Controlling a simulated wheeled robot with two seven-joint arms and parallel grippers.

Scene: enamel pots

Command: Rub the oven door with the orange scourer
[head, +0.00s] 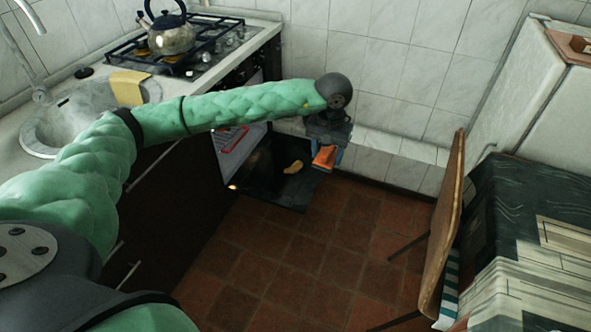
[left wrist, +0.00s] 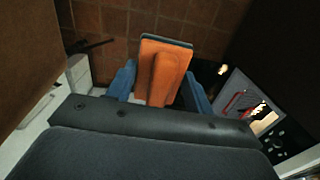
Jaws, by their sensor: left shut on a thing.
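The orange scourer (head: 325,157) is held in my left gripper (head: 327,150), above the far right edge of the open oven door. In the left wrist view the scourer (left wrist: 163,72) sits between the blue fingers, which are shut on it. The oven door (head: 268,185) is dark and folded down low over the floor. A yellowish piece (head: 293,167) lies on it. I cannot tell whether the scourer touches the door. My green left arm hides part of the oven front. My right gripper does not show.
A kettle (head: 171,36) stands on the hob at the back left, beside a round sink (head: 62,115). A wooden chair (head: 446,225) and a covered table (head: 540,220) stand at the right. The tiled floor (head: 290,270) between is clear. A tiled wall rises behind the gripper.

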